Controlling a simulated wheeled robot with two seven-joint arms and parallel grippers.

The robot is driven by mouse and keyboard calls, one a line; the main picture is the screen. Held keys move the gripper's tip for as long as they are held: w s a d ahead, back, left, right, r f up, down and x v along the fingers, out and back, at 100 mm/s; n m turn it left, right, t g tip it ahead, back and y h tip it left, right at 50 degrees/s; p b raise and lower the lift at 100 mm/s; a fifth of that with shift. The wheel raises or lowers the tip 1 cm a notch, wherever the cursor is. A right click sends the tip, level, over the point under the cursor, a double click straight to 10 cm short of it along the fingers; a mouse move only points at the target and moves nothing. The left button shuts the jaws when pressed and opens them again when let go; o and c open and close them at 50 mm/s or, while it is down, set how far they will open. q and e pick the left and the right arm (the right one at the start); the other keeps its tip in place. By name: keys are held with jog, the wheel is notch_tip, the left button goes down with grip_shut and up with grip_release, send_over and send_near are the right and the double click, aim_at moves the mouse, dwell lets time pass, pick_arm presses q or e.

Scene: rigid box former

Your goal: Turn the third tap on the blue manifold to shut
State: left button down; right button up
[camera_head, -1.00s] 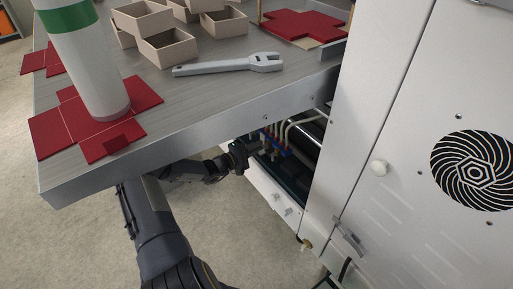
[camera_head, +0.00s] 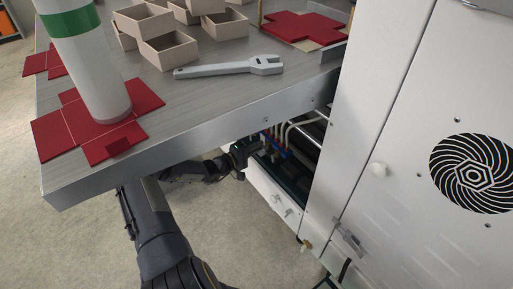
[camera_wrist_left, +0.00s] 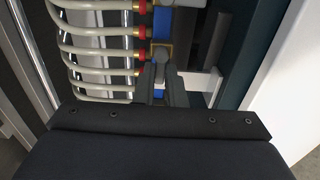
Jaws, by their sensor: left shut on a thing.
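The blue manifold (camera_head: 281,154) sits low in the open bay of the white machine, under the table edge. It also shows in the left wrist view (camera_wrist_left: 162,22), with red-collared fittings and several pale hoses on its left side. My left gripper (camera_head: 259,148) is at the manifold in the head view, small and partly shaded. In the left wrist view its fingers (camera_wrist_left: 161,82) are shut on a grey tap handle (camera_wrist_left: 162,54) at the front of the manifold. The fingers hide much of the handle and the lower manifold, so I cannot tell which tap in the row it is.
The metal table (camera_head: 190,130) overhangs my left arm. A wrench (camera_head: 228,67), beige boxes (camera_head: 168,50), red flat blanks (camera_head: 75,125) and a white-green post (camera_head: 85,60) stand or lie on it. The white machine panel (camera_head: 390,110) bounds the bay on the right.

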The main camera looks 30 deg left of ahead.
pick_arm(q)
jog(key=c, duration=1.5)
grip_release()
jog(key=p+v, duration=0.1)
jog(key=v, duration=0.7)
jog(key=shift+p, duration=0.4)
